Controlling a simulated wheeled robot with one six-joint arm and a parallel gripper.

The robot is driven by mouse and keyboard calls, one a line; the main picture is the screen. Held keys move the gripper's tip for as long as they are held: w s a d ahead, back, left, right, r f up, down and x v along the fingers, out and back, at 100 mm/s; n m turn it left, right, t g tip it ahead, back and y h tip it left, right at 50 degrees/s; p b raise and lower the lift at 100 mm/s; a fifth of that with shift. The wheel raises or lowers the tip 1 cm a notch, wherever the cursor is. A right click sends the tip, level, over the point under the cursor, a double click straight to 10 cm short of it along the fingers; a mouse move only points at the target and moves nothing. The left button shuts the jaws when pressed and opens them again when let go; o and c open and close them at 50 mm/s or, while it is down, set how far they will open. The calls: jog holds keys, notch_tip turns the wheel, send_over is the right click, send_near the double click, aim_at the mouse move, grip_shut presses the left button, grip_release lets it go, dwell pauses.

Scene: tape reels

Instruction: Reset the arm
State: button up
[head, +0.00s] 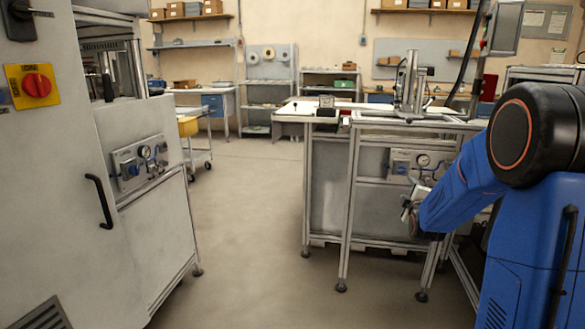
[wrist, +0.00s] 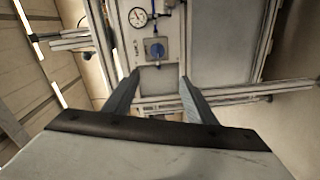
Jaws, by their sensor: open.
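My blue arm fills the right side of the head view, bent and reaching left towards a metal workbench frame. My gripper (head: 409,212) shows small at its end, in front of the bench's lower panel. In the wrist view my gripper (wrist: 154,88) has its two grey fingers apart, with nothing between them. Beyond the fingers is a panel with a round gauge (wrist: 138,17) and a blue knob (wrist: 156,48). I cannot tell the exact distance to that panel.
The workbench (head: 343,160) with aluminium legs stands close to my arm. A grey machine cabinet (head: 100,230) with a red switch (head: 37,85) stands at the left. Open floor (head: 240,240) lies between them.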

jog(key=s+a+r+m+g+y, duration=0.1)
jog(key=s+a+m+g+y, duration=0.15)
jog(key=s+a, duration=0.6)
jog(key=s+a+r+m+g+y, duration=0.1)
jog(key=s+a+m+g, duration=0.3)
jog(key=s, duration=0.8)
jog(key=s+a+f+m+g, duration=0.1)
jog(key=s+a+f+m, duration=0.1)
jog(key=s, duration=0.8)
jog(key=s+a+f+m+g, duration=0.1)
jog(key=s+a+g, duration=0.1)
jog(key=s, duration=0.8)
jog(key=s+a+f+m+g+y, duration=0.1)
jog(key=s+a+f+m+g, duration=0.1)
jog(key=s, duration=0.8)
jog(key=shift+s+a+f+m, duration=0.15)
jog(key=shift+a+f+m, duration=0.2)
jog(key=shift+a, duration=0.55)
jog(key=shift+g, duration=0.25)
